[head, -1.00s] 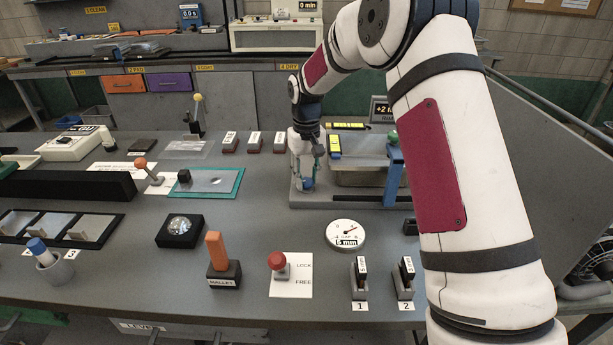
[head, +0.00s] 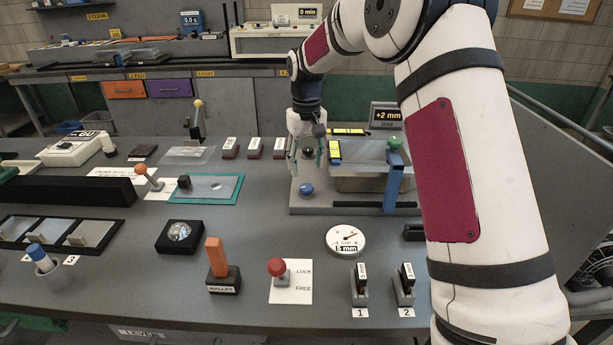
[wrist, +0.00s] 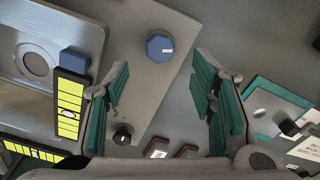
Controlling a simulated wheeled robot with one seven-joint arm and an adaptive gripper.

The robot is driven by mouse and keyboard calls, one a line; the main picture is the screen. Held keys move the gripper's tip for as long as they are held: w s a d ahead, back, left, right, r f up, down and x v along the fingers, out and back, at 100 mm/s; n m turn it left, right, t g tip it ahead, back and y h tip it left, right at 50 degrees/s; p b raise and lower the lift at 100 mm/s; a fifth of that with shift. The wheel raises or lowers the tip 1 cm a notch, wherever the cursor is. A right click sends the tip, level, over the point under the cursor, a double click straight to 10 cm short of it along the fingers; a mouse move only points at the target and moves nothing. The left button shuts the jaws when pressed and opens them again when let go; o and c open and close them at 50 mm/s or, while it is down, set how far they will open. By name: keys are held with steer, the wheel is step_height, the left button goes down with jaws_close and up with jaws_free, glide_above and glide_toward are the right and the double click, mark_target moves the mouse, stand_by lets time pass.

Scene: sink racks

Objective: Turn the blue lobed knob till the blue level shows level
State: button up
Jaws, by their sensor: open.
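The blue lobed knob (head: 306,189) sits on the grey base plate of the fixture; in the wrist view (wrist: 160,46) its white mark points right. My gripper (head: 306,168) is open and empty above the knob, apart from it. In the wrist view its two teal-padded fingers (wrist: 160,82) are spread wide, with the knob beyond their tips. The blue level, a yellow vial strip with a blue end (head: 335,150), lies on the fixture's left edge. It also shows in the wrist view (wrist: 72,100), with a small pale bubble mark near its middle; exact centring is hard to tell.
A second yellow level (head: 348,131) lies along the fixture's back. A black knob (wrist: 122,134) sits on the base plate. A display (head: 388,115) reads +2 mm. A gap dial (head: 347,240) stands in front.

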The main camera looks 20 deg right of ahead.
step_height(320, 180, up, 6)
steer(key=shift+f, duration=0.1)
stand_by(0.4)
steer(key=s+r+t+p, duration=0.1)
steer(key=s+r, duration=0.5)
steer(key=s, duration=0.3)
steer(key=s+r+t+p, duration=0.1)
steer(key=s+r, duration=0.5)
steer(key=s, duration=0.3)
steer(key=s+f+m+t+p, duration=0.1)
steer(key=s+f+t, duration=0.1)
steer(key=s, duration=2.1)
steer(key=shift+s+a+f, duration=0.2)
steer(key=shift+f, duration=0.15)
